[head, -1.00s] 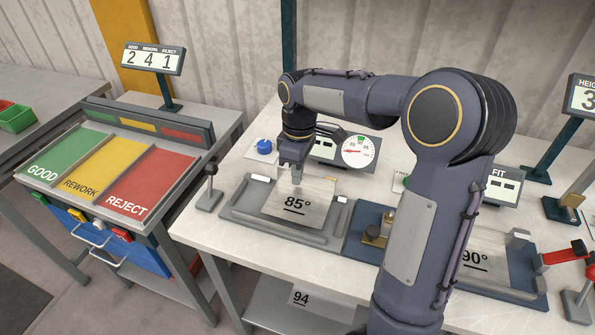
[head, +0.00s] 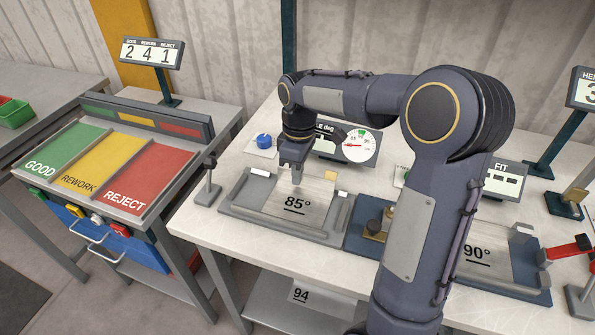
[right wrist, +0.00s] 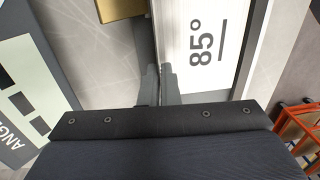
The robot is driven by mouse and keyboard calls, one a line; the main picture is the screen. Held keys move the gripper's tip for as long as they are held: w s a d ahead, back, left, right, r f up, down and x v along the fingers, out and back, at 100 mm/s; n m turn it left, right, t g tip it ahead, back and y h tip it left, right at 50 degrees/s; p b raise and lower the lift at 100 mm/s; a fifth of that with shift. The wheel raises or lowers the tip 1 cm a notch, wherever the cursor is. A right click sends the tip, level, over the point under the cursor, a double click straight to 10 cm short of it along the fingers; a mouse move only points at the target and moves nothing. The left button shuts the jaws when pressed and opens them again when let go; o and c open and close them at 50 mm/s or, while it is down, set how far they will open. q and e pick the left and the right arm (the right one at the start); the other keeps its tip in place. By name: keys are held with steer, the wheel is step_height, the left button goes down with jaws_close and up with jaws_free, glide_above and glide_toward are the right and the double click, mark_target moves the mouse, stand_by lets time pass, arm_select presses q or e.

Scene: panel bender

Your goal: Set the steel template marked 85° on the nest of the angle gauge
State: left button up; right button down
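The steel template marked 85° (head: 297,208) lies over the grey nest of the angle gauge (head: 238,207), between its side rails. In the head view it looks seated there, but I cannot tell whether it bears fully on the nest. My right gripper (head: 297,183) points down at the template's back part. In the right wrist view my gripper's fingers (right wrist: 158,82) are close together on the thin edge of the template (right wrist: 200,45). The gauge's dial (head: 354,144) stands behind, with a red needle. My left gripper is not in view.
A second plate marked 90° (head: 481,246) lies in a blue fixture (head: 518,287) to the right, partly behind my arm. A small black-topped post (head: 209,180) stands left of the nest. A blue button (head: 264,141) sits behind it. Sorting lanes (head: 95,165) are at left.

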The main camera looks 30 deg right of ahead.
steer(key=c, duration=1.6)
jaws_free()
steer(key=r, duration=0.7)
steer(key=shift+w+d+r, duration=0.2)
steer(key=shift+d+r, duration=0.05)
steer(key=shift+r, duration=0.1)
steer(key=shift+p, duration=0.3)
